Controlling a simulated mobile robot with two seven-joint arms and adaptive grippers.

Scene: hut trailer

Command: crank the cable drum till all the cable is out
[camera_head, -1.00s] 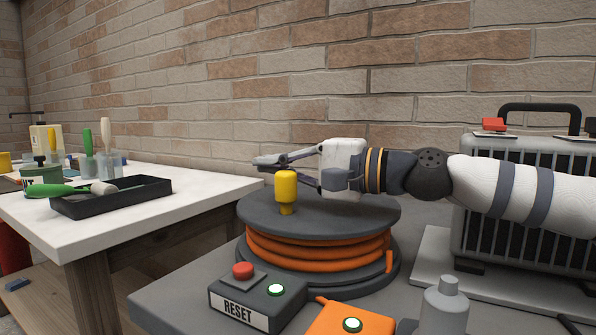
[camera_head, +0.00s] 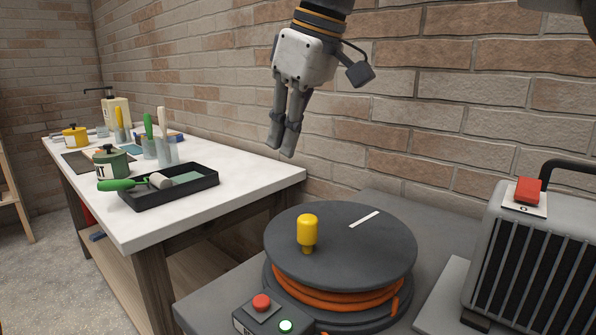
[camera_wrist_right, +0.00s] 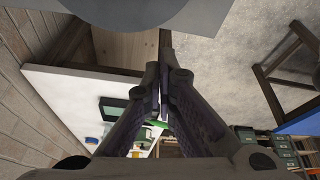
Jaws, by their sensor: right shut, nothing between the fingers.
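The cable drum (camera_head: 365,252) lies flat on a grey surface, with a dark round top and a white line on it. Its yellow crank knob (camera_head: 307,230) stands upright on the left part of the top. Orange cable (camera_head: 343,299) shows wound under the top; how much is left behind is hidden. My right gripper (camera_head: 282,146) hangs above and behind the drum, in front of the brick wall, fingers together, pointing down and empty, clear of the knob. In the right wrist view its fingers (camera_wrist_right: 163,85) are also closed together. My left gripper is not in view.
A grey ribbed unit with a red switch (camera_head: 528,190) stands right. A white-topped bench (camera_head: 240,180) with a tray, pots and brushes is left.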

